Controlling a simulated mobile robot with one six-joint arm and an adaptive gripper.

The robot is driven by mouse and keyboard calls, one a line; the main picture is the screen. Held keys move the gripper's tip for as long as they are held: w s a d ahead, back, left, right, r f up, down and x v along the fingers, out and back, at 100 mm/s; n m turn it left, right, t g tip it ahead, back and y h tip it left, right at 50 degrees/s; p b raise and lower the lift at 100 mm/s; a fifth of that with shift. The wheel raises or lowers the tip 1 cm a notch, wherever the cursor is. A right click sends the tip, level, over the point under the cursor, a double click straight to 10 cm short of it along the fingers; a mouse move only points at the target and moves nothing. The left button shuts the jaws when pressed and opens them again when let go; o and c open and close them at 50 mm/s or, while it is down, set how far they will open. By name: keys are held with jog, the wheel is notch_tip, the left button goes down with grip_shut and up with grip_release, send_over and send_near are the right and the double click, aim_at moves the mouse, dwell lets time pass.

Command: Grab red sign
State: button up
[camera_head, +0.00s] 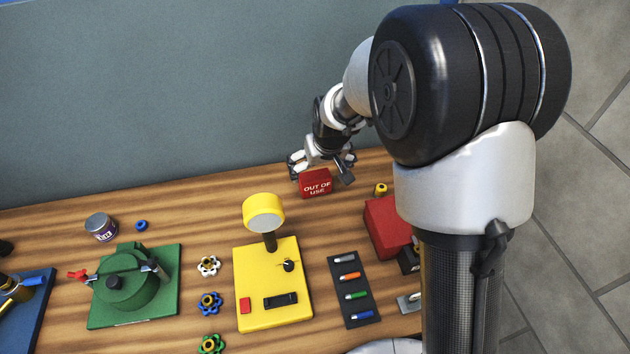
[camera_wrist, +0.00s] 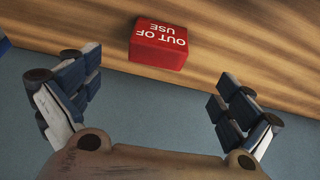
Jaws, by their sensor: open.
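The red sign (camera_head: 315,184) is a small block with white "OUT OF USE" lettering. It stands near the back edge of the wooden bench, and in the wrist view the sign (camera_wrist: 158,45) appears upside down near the top middle. My gripper (camera_head: 322,168) is just behind and above the sign in the head view. In the wrist view my gripper (camera_wrist: 155,100) has its two fingers spread wide apart, with nothing between them. The sign lies beyond the fingertips, roughly centred between them, and does not appear to be touched.
A yellow box (camera_head: 272,310) with a round-topped post stands left of the sign. A red box (camera_head: 385,225) and a small yellow piece (camera_head: 380,189) are to its right. A dark tray (camera_head: 353,290) of coloured pieces, a green fixture (camera_head: 135,290) and a can (camera_head: 101,227) share the bench.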

aim_at(315, 182)
jog(key=b+x, duration=0.3)
jog(key=x, duration=0.9)
jog(key=shift+w+d, duration=0.1)
jog(key=shift+w, duration=0.05)
jog(key=shift+c, duration=0.3)
jog(key=c, duration=1.1)
